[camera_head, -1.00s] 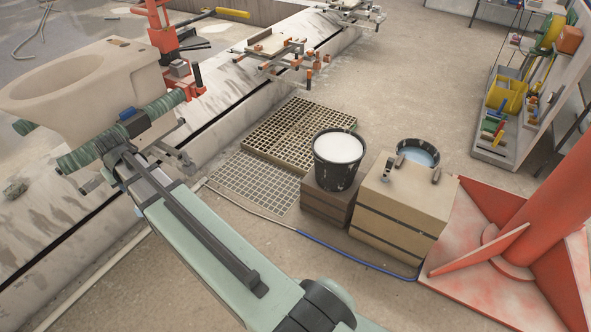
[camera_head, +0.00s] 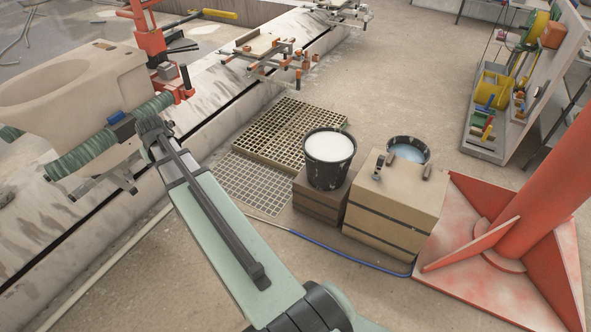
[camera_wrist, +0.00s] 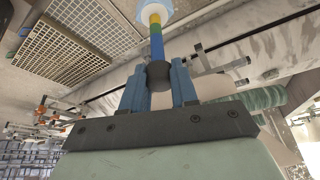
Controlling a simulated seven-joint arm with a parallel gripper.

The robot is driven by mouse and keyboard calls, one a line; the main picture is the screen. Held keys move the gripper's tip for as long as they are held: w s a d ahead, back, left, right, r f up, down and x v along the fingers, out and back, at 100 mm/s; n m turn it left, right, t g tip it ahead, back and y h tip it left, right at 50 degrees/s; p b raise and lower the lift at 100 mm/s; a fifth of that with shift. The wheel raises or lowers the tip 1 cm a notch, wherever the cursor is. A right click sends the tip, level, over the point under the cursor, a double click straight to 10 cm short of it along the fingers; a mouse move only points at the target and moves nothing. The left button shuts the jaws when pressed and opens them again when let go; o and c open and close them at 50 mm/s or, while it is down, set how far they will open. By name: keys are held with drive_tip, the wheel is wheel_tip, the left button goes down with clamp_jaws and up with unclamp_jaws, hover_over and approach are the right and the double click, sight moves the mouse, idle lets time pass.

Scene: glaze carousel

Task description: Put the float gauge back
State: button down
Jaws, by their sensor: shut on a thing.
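The float gauge (camera_wrist: 155,40) shows in the wrist view. It is a thin rod with yellow, green and blue bands, a white disc at its far end and a black grip at its near end. My gripper (camera_wrist: 158,80) has its two blue fingers shut on the black grip, and the rod points away from the palm. In the head view my gripper (camera_head: 118,118) is at the left, in front of the beige toilet bowl (camera_head: 75,80) as seen from here. The gauge cannot be made out in the head view.
A black bucket of white liquid (camera_head: 330,168) stands on a brown box. A bucket of bluish liquid (camera_head: 408,148) is behind a tan box (camera_head: 395,210) with small grey fittings on top. Floor grates (camera_head: 290,132) lie beside the concrete ledge. A red column base (camera_head: 500,235) stands right.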

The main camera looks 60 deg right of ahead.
drive_tip(key=s+d+f+m+g+h, duration=0.1)
drive_tip(key=s+d+m, duration=0.1)
drive_tip(key=s+d, duration=0.8)
drive_tip(key=s+d+f+m, duration=0.25)
drive_tip(key=s+d, duration=0.35)
drive_tip(key=d, duration=0.8)
drive_tip(key=s+d+f+m+g+h, duration=0.1)
drive_tip(key=s+d+m, duration=0.2)
drive_tip(key=s+d, duration=0.6)
drive_tip(key=s+d+f+m+g, duration=0.1)
drive_tip(key=s+d+f+m, duration=0.25)
drive_tip(key=s+d, duration=0.95)
drive_tip(key=s+d+f+m+g, duration=0.2)
drive_tip(key=s+d+m, duration=0.2)
drive_tip(key=s+d, duration=0.9)
drive_tip(key=s+d+f+m+g, duration=0.1)
drive_tip(key=s+d+f+m, duration=0.4)
drive_tip(key=s, duration=1.5)
wheel_tip(320, 180, down, 8)
drive_tip(key=d+n, duration=0.1)
drive_tip(key=d, duration=0.1)
drive_tip(key=shift+w+r+n, duration=0.2)
drive_tip(key=shift+w+n, duration=0.1)
drive_tip(key=shift+n, duration=0.1)
drive_tip(key=shift+d+f, duration=0.1)
drive_tip(key=shift+f, duration=0.1)
drive_tip(key=c, duration=0.9)
unclamp_jaws()
drive_tip(key=shift+o, duration=0.2)
